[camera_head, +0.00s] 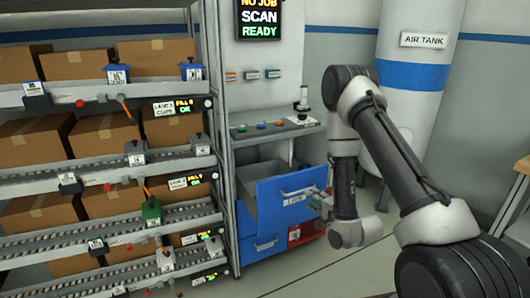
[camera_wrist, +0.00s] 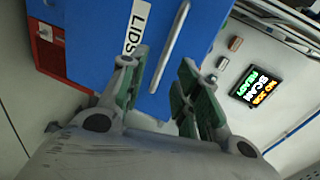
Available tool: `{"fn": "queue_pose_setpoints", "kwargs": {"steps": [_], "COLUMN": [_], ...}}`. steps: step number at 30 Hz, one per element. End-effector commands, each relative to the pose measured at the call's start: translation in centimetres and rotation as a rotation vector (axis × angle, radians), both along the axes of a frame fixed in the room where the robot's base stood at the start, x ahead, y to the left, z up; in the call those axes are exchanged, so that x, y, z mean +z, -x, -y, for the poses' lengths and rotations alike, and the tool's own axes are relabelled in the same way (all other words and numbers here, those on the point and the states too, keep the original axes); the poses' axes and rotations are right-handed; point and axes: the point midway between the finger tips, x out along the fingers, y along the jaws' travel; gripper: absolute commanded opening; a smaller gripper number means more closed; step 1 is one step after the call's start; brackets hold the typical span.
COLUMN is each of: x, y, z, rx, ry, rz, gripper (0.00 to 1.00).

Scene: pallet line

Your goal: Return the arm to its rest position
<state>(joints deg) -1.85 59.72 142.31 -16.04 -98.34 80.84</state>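My arm reaches from the right side of the head view, bent down toward a blue drawer (camera_head: 270,193) labelled LIDS. My gripper (camera_head: 318,197) is close in front of the drawer front, small and partly merged with the handle in that view. In the wrist view my gripper (camera_wrist: 160,88) has its two green-padded fingers spread, with nothing held between them. The drawer front (camera_wrist: 90,40) lies just beyond the fingertips. Its pale bar handle (camera_wrist: 172,45) runs down toward the gap between the fingers; I cannot tell the exact clearance. The drawer stands pulled out from the cabinet.
A flow rack (camera_head: 100,165) with cardboard boxes and small devices stands at left. A workstation panel (camera_head: 275,130) is above the drawer, with a screen (camera_head: 261,18) reading SCAN READY. An air tank (camera_head: 415,80) stands behind my arm. Floor is clear below the gripper.

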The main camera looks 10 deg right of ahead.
Motion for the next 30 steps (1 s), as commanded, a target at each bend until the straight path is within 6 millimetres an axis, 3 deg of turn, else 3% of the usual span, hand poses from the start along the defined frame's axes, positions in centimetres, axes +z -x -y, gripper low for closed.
{"fn": "queue_pose_setpoints", "kwargs": {"steps": [4,7,9,11,14,17,24,30], "x": [-5.7,-11.0,-12.5,-12.4,-10.1,-5.7,6.5,15.9], "y": [2.3,6.4,8.9,10.8,13.5,16.0,21.7,26.5], "z": [0.4,1.5,2.6,3.6,5.3,6.8,8.5,8.6], "rx": [0.082,0.202,0.303,0.393,0.547,0.699,0.966,1.071], "ry": [0.253,0.477,0.620,0.726,0.871,0.975,1.074,1.099], "rz": [-0.190,-0.411,-0.543,-0.640,-0.774,-0.880,-0.994,-0.974], "gripper": [0.32,0.32,0.32,0.32,0.32,0.32,0.32,0.32]}}
